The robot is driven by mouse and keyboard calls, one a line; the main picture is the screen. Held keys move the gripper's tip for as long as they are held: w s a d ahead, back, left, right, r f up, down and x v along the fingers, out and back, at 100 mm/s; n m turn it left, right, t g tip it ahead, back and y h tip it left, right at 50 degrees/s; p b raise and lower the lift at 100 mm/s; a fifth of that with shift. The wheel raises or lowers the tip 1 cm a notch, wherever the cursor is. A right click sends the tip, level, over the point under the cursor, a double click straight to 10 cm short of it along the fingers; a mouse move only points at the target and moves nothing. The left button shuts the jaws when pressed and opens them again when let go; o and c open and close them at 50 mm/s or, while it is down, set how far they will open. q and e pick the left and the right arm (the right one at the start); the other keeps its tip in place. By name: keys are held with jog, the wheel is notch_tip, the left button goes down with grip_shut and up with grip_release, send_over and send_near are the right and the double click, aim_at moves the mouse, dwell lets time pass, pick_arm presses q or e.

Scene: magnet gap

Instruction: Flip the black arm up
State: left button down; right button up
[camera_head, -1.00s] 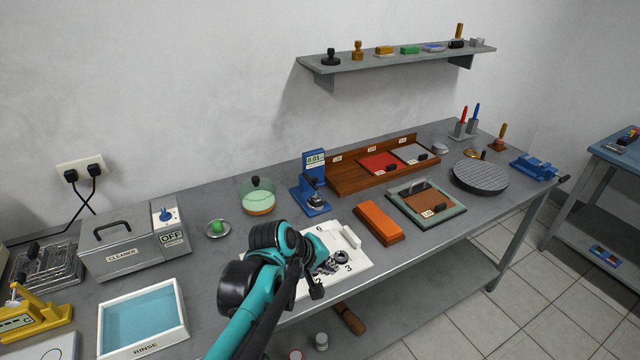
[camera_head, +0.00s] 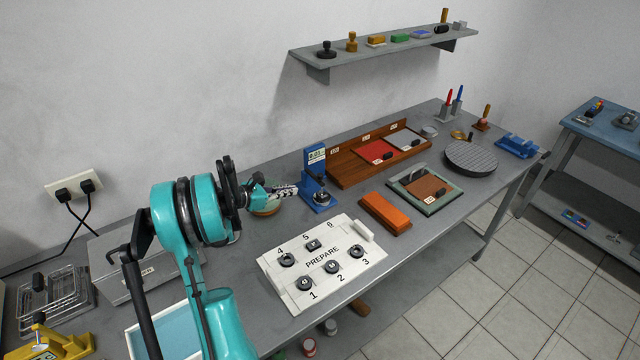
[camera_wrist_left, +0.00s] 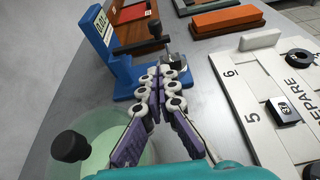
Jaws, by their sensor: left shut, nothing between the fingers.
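The blue gauge stand (camera_head: 315,170) stands on the bench near the wall, with a small numeric display on top. In the left wrist view its blue frame (camera_wrist_left: 122,70) is close ahead of the fingers. My left gripper (camera_head: 292,191) is shut and empty, just left of the stand. In the left wrist view its fingertips (camera_wrist_left: 164,78) meet in front of the stand's base; I cannot tell whether they touch it. My right gripper is out of view.
A white numbered board (camera_head: 325,284) with several dark rings and parts lies in front of the stand. A glass-covered green dish (camera_wrist_left: 100,140) is below my left gripper. An orange block (camera_head: 385,212) and wooden tray (camera_head: 345,178) lie to the right.

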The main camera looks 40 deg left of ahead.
aim_at(318, 180)
pick_arm(q)
jog(key=shift+a, duration=0.2)
jog(key=shift+d, duration=0.1)
jog(key=b+x, duration=0.2)
jog(key=x, duration=0.8)
jog(key=shift+b, duration=0.35)
jog(key=shift+r, duration=0.15)
notch_tip(318, 180, up, 3)
jog(key=n+h+p, duration=0.1)
jog(key=n, duration=0.2)
jog(key=shift+h, duration=0.4)
jog(key=w+a+r+n+h+p, duration=0.1)
jog(key=a+r+n+p, duration=0.1)
jog(key=a+r, duration=0.3)
jog(key=shift+w+r+n, duration=0.25)
jog(key=shift+n, duration=0.15)
